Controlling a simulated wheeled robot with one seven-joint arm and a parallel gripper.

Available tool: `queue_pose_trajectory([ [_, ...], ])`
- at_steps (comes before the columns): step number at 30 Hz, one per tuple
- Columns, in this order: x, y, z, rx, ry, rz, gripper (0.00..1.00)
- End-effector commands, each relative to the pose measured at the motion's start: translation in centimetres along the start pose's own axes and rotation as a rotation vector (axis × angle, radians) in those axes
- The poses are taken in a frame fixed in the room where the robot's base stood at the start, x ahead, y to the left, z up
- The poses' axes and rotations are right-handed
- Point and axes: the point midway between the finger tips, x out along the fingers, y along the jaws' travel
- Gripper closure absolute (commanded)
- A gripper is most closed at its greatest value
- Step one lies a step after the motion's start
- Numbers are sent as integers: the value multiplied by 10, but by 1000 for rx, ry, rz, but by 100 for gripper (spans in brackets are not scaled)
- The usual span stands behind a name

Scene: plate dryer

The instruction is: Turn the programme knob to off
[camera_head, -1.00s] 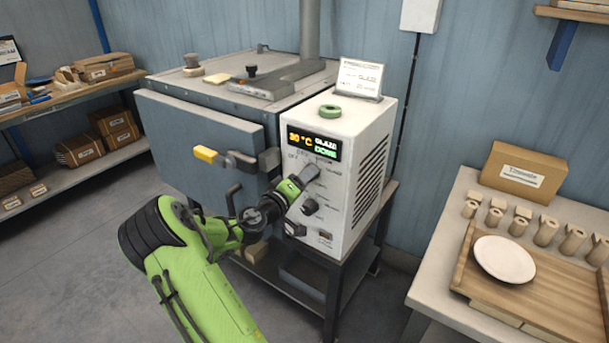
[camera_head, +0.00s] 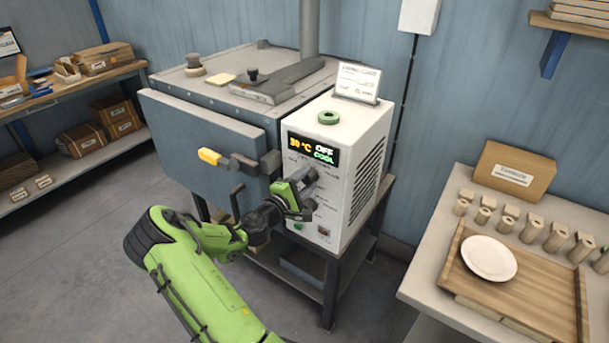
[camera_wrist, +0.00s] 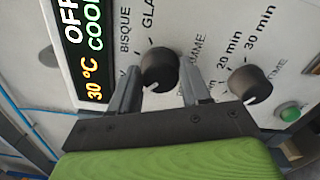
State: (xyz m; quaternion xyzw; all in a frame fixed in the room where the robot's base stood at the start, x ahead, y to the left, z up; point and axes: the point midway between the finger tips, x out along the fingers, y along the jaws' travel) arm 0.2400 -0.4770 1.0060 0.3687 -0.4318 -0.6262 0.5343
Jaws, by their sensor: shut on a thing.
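The programme knob (camera_wrist: 158,72) is a black dial with a white pointer on the white control box (camera_head: 355,135). In the wrist view my gripper (camera_wrist: 162,68) has one finger on each side of the knob and is shut on it. The pointer is turned away from the BISQUE and GLAZE marks, toward the lower left of the picture. The display (camera_head: 314,150) reads 30 °C, OFF and COOL; it also shows in the wrist view (camera_wrist: 84,50). In the head view my gripper (camera_head: 306,184) covers the knob.
The time knob (camera_wrist: 250,83) sits beside my right finger in the wrist view, with a green button (camera_wrist: 290,112) beyond it. The kiln door (camera_head: 200,150) with its yellow-tipped handle (camera_head: 222,158) is left of the box. A table with a wooden tray (camera_head: 540,285) stands at right.

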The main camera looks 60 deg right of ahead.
Motion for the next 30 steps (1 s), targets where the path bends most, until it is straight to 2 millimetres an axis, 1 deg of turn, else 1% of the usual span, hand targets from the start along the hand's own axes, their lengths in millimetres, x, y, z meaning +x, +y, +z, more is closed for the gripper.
queue_pose_trajectory([
  [3,0,2,0,-68,2,-2,83],
  [10,0,1,0,-148,1,-1,83],
  [27,0,0,-1,-177,1,-1,84],
  [28,0,0,-1,-177,1,-1,50],
  [30,0,0,-1,-177,1,-1,39],
])
